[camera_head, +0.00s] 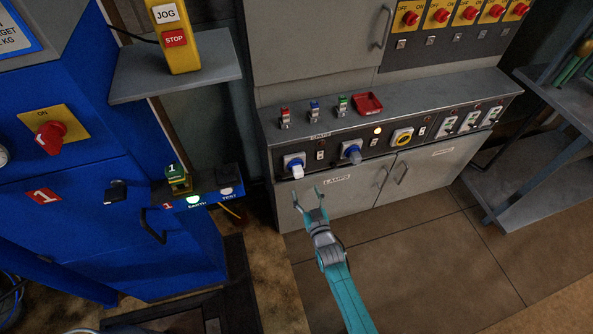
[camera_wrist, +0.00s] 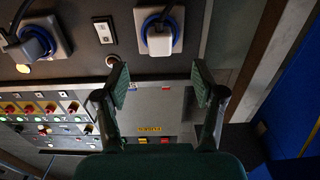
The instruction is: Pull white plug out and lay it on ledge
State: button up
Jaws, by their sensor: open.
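The white plug (camera_head: 297,170) sits in a blue-ringed socket at the left end of the grey panel. It also shows at the top of the wrist view (camera_wrist: 160,39), with a dark cord beside it. My gripper (camera_head: 308,191) is open and empty, in front of and a little below the plug in the head view. In the wrist view its fingers (camera_wrist: 162,80) are spread wide, with the plug beyond them, between their lines and untouched. The grey ledge (camera_head: 425,96) runs along the top of the panel.
A blue-grey plug (camera_head: 352,154) sits in the neighbouring socket. Red, blue and green small items (camera_head: 314,108) and a red tray (camera_head: 368,103) occupy the ledge's left half; its right half looks clear. A blue cabinet (camera_head: 80,210) stands left, a metal shelf (camera_head: 525,190) right.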

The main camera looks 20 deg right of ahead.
aim_at(300, 176)
dwell(0.3)
jog(key=shift+w, duration=4.5)
grip_shut()
jog(key=shift+s, duration=0.15)
jog(key=shift+s, duration=2.85)
